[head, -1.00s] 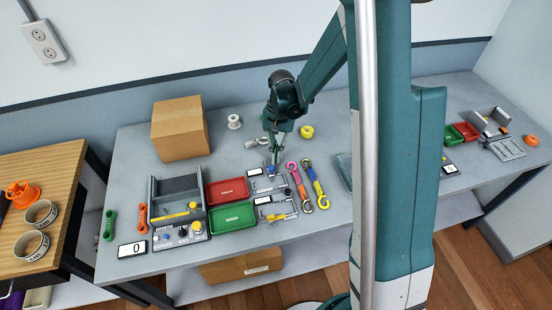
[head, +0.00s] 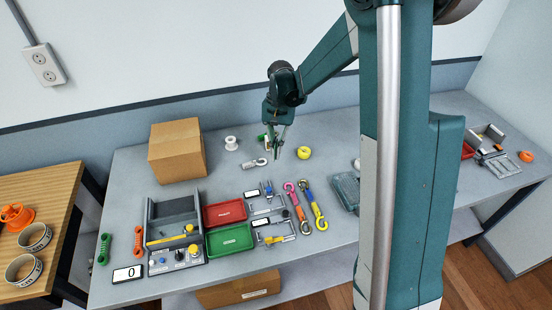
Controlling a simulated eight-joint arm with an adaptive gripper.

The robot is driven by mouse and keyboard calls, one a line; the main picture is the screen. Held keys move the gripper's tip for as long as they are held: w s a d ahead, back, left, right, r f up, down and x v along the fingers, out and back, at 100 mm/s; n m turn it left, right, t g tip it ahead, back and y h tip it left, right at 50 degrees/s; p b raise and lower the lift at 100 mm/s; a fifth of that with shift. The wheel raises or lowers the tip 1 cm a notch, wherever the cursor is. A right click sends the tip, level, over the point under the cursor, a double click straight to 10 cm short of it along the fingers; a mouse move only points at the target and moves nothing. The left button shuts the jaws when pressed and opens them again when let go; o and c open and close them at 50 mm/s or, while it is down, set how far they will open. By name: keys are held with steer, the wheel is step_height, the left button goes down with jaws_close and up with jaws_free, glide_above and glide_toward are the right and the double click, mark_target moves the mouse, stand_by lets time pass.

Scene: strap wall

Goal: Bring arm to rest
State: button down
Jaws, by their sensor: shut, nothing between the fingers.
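My gripper (head: 275,153) hangs at the end of my teal arm in the head view, fingers pointing down. It is shut and empty, above the back part of the grey table (head: 330,148). A small metal hook piece (head: 255,164) lies just to its left, apart from it as far as I can tell. The yellow tape roll (head: 304,153) lies to its right. The fixtures with the small black-and-white displays lie in front of and below it.
A cardboard box (head: 176,150) stands back left. A red tray (head: 225,213), a green tray (head: 230,239) and pink and blue-yellow hooked straps (head: 314,206) lie toward the front. My column hides part of the table's right side.

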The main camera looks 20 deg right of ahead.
steer(key=shift+r, duration=0.3)
stand_by(0.5)
steer(key=s+r+n+t, duration=0.2)
steer(key=s+r+t, duration=0.1)
steer(key=s+r, duration=0.75)
steer(key=s+r+n+t, duration=0.1)
steer(key=s+r+t, duration=0.2)
steer(key=s, duration=0.6)
steer(key=s+r+n+t+h+b, duration=0.1)
steer(key=s+r+n+t, duration=0.1)
steer(key=s, duration=0.7)
steer(key=shift+d+r+t, duration=0.2)
steer(key=shift+r+t, duration=0.6)
steer(key=shift+r, duration=0.15)
steer(key=shift+s, duration=0.1)
